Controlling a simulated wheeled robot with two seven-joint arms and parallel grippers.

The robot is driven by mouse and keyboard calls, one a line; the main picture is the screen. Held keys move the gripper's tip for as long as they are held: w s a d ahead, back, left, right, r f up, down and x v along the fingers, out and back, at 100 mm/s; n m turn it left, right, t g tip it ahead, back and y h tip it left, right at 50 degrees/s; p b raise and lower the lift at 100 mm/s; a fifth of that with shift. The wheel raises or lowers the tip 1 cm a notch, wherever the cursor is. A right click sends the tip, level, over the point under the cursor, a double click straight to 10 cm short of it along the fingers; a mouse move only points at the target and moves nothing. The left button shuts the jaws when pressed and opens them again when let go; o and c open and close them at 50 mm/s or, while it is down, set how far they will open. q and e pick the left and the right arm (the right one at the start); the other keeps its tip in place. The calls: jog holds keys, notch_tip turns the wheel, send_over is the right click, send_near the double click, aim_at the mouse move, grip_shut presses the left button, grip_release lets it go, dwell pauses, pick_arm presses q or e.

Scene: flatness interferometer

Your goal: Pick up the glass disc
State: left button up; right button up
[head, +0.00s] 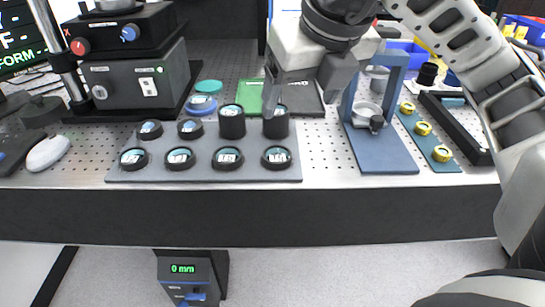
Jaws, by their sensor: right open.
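I cannot tell for sure which piece is the glass disc. Several round, glass-topped pieces in black rims, one of them a front-row disc (227,158), sit on a grey plate (205,176). Two taller black cylinders (232,122) stand at its back right. Behind the plate, a blue-rimmed round piece (200,105) and a flat teal disc (208,87) lie on the perforated bench. My right gripper (299,102) is open with nothing seen between its fingers. It hangs above the back right of the plate, near the right-hand cylinder. My left gripper is out of view.
A blue stand (388,160) with a ring holder is right of the plate, beside a strip of yellow knobs (423,128). A dark instrument box (135,80) stands back left. Green and dark flat items (250,92) lie behind the plate. A white mouse (48,152) is left.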

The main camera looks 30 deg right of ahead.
jog(key=b, duration=0.3)
send_near(278, 154)
jog(key=shift+x, duration=4.15)
jog(key=c, duration=1.1)
